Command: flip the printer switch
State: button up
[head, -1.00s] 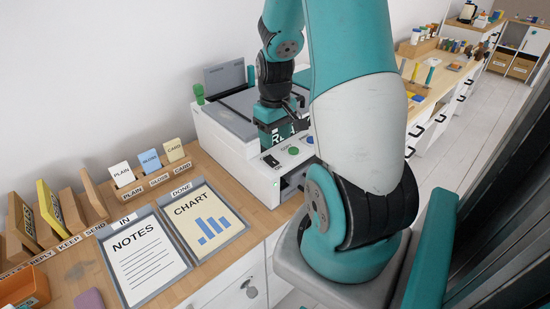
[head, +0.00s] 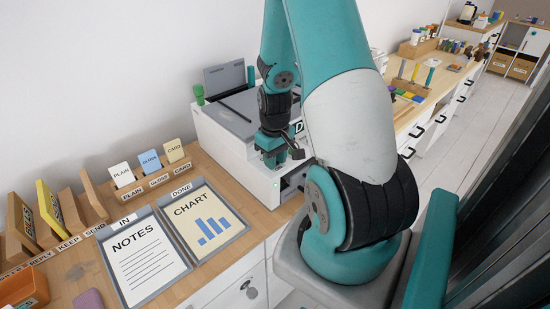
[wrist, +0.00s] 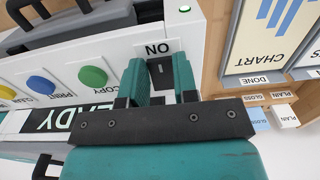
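The printer (head: 222,120) is a white box on the wooden desk, with a grey lid and a control panel at its front. My gripper (head: 272,160) is over the front of that panel and hides the switch in the head view. In the wrist view, the dark switch (wrist: 161,70) sits beside a label that appears as "NO" in the turned picture. My gripper (wrist: 161,90) has its two teal fingers on either side of the switch, with a visible gap between them. I cannot tell whether either finger touches it. A green light (wrist: 184,8) glows near the panel's corner.
Green (wrist: 92,76), blue (wrist: 41,86) and yellow buttons line the panel beside the switch, near a dark display (wrist: 50,120). Left of the printer lie two trays, one with a notes sheet (head: 148,262) and one with a chart sheet (head: 203,220). Card holders (head: 150,162) stand behind them.

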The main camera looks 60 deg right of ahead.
jog(key=shift+w+r+g+p, duration=0.1)
jog(key=shift+r+g+p, duration=0.25)
jog(key=shift+p, duration=0.45)
jog(key=shift+f+g, duration=0.15)
jog(key=shift+g, duration=0.1)
jog(key=shift+d+f, duration=0.1)
jog(key=o, duration=0.9)
notch_tip(320, 180, up, 17)
jog(key=w, duration=0.2)
jog(key=shift+d+r, duration=0.2)
